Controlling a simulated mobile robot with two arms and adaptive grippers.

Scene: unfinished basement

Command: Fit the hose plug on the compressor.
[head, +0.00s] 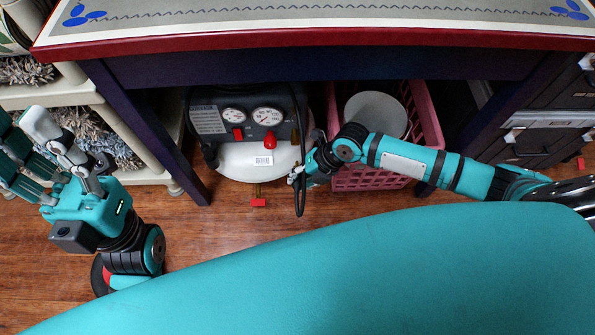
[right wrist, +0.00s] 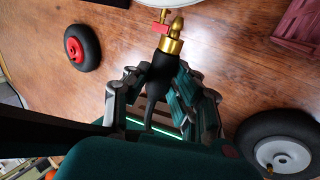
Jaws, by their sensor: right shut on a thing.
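The compressor (head: 258,158) stands under the desk, with a white tank, a dark panel with two round gauges and red knobs. A brass valve with a red handle (head: 258,202) sticks out below its tank. My right gripper (head: 297,174) is beside the tank's right side. In the right wrist view it is shut on the black hose plug (right wrist: 172,42), whose brass end points away from the fingers. The brass end overlaps the red valve handle (right wrist: 160,27) there; I cannot tell if they touch. Black hose hangs below the gripper. My left gripper (head: 58,155) is open and empty at the left.
The desk (head: 300,38) overhangs the compressor, with a dark leg on each side. A pink crate (head: 370,180) holding a round pale thing stands right of the compressor, behind my right arm. A shelf (head: 150,150) with shaggy rolls is at left. The wooden floor in front is clear.

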